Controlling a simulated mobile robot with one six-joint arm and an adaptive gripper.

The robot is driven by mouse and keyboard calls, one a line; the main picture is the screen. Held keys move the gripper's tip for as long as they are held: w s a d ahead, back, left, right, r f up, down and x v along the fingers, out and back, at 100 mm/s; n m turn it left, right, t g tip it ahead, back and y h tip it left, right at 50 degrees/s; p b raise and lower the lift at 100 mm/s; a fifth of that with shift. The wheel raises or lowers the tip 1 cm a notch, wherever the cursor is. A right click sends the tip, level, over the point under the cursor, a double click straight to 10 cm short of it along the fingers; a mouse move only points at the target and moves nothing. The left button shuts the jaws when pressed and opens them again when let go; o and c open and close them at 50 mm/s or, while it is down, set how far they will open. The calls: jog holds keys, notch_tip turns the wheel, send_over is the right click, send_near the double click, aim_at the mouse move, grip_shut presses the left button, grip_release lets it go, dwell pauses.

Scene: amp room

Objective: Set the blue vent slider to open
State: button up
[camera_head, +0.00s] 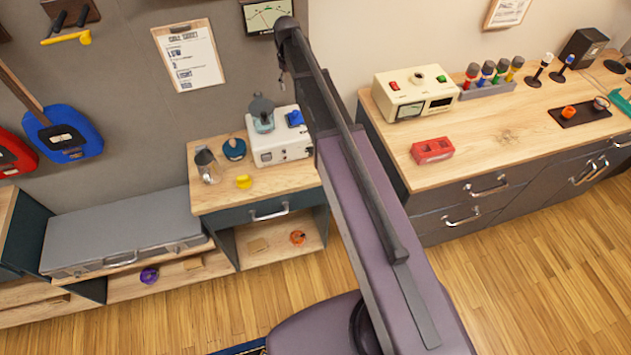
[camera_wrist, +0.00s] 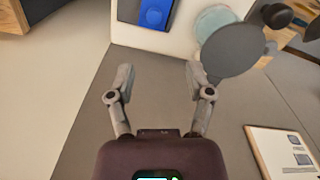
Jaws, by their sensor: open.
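A blue part (camera_head: 295,118), which looks like the vent slider, is on top of a white box (camera_head: 282,150) on the small wooden cabinet. In the wrist view the blue slider (camera_wrist: 155,13) shows at the top edge, cut off by the frame, on the pale face of the box (camera_wrist: 185,36). Its exact setting cannot be read. My gripper (camera_wrist: 160,80) is open and empty, its two fingers apart and pointing toward the box, with a gap between them and the slider. In the head view my arm passes right of the box, and the gripper is not clearly visible.
A glass jar with a dark lid (camera_head: 262,108) stands close by the slider; its lid (camera_wrist: 232,48) is near my right finger in the wrist view. A moka pot (camera_head: 207,165), a dark blue round item (camera_head: 234,149) and a yellow piece (camera_head: 243,182) share the cabinet top. A clipboard (camera_head: 188,56) hangs behind.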

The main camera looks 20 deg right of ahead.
jog(key=s+f+m+b, duration=0.1)
jog(key=s+f+b, duration=0.8)
jog(key=s, duration=0.5)
jog(key=s+f+m+b, duration=0.2)
jog(key=s+f+b, duration=0.7)
jog(key=s, duration=0.6)
jog(key=shift+f+m+b, duration=0.15)
jog(key=shift+m+b, duration=0.15)
jog(key=shift+b, duration=0.05)
jog(key=shift+c, duration=0.7)
jog(key=shift+s, duration=0.1)
jog(key=shift+s, duration=0.1)
